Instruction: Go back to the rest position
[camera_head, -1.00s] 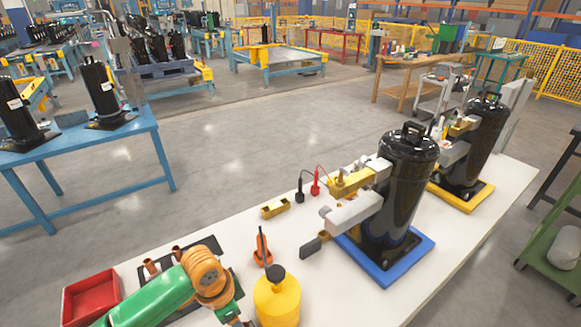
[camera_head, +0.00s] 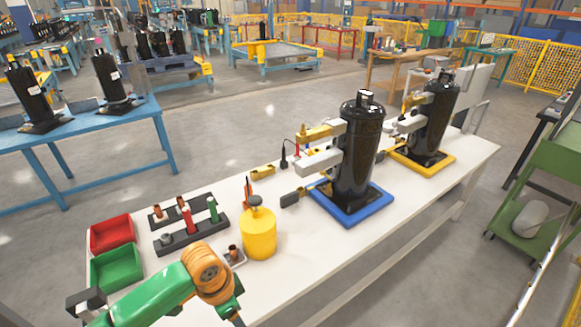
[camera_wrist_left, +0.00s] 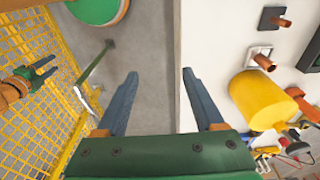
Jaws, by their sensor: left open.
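My left arm comes in from the bottom left of the head view, green with an orange joint; its jaws are out of that view. In the left wrist view my left gripper (camera_wrist_left: 163,100) is open and empty. Its fingers hang by the white table's (camera_wrist_left: 205,40) front edge, one over the grey floor side and one near the edge. My right gripper (camera_wrist_left: 42,73) shows at the far left of the left wrist view, against the yellow mesh, with its dark fingers apart and nothing between them. It is not in the head view.
A yellow canister (camera_head: 259,233) stands on the table near my left arm. A red bin (camera_head: 111,233), a green bin (camera_head: 117,268) and a dark rack (camera_head: 190,238) are at the left. Black compressors stand on a blue base (camera_head: 350,209) and a yellow base (camera_head: 422,164).

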